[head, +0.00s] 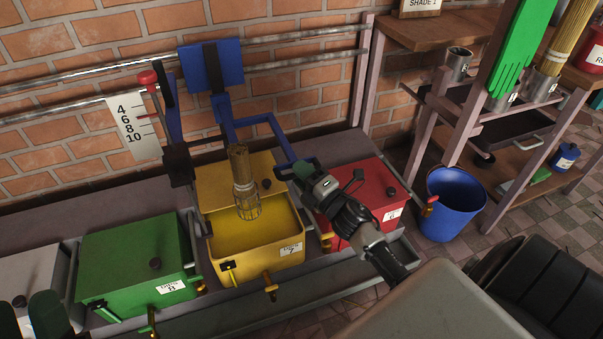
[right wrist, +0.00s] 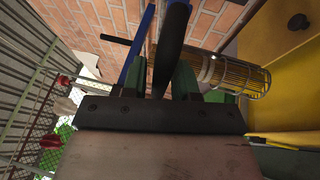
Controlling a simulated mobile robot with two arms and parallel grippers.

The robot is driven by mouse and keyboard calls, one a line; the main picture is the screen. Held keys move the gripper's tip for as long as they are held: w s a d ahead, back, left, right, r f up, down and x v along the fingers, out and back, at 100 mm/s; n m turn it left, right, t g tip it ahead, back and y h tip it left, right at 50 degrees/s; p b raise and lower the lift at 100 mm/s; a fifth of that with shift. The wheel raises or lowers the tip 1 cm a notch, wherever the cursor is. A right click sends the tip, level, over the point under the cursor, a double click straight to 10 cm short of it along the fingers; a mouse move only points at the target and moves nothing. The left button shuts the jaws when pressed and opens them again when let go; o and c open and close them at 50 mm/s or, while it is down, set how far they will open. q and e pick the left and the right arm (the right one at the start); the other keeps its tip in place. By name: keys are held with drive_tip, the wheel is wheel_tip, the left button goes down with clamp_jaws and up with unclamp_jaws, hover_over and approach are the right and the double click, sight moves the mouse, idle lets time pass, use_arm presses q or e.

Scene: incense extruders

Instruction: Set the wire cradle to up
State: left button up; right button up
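The wire cradle (head: 247,207), holding a bundle of thin tan sticks (head: 240,165), hangs upright over the open yellow vat (head: 257,258); its lower end shows against the vat's inside. The cradle also shows at right in the right wrist view (right wrist: 240,75). A blue frame (head: 262,121) runs from the wall rail beside it to a handle bar. My right gripper (head: 287,171) is at that bar's end. In the right wrist view a dark handle (right wrist: 172,48) lies between its close-set green finger pads. My left gripper (head: 25,313) shows partly at bottom left, fingertips apart.
A green vat (head: 135,262) and a red vat (head: 362,200) flank the yellow one. A red-knobbed lever (head: 147,78) stands near a numbered scale (head: 133,128). A blue bucket (head: 450,204) and a shelf rack (head: 400,27) are at right.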

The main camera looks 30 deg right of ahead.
drive_tip(key=shift+o, duration=0.9)
drive_tip(key=shift+s+f, duration=0.1)
drive_tip(key=shift+s, duration=0.15)
use_arm(q)
drive_tip(key=w+f+g, duration=0.1)
drive_tip(key=w+f+g+y+p, duration=0.1)
drive_tip(key=f+g, duration=0.1)
drive_tip(key=shift+w+f+g, duration=0.1)
drive_tip(key=shift+w+g, duration=0.2)
use_arm(e)
drive_tip(key=v, duration=1)
drive_tip(key=shift+s, duration=0.2)
drive_tip(key=shift+d, duration=0.1)
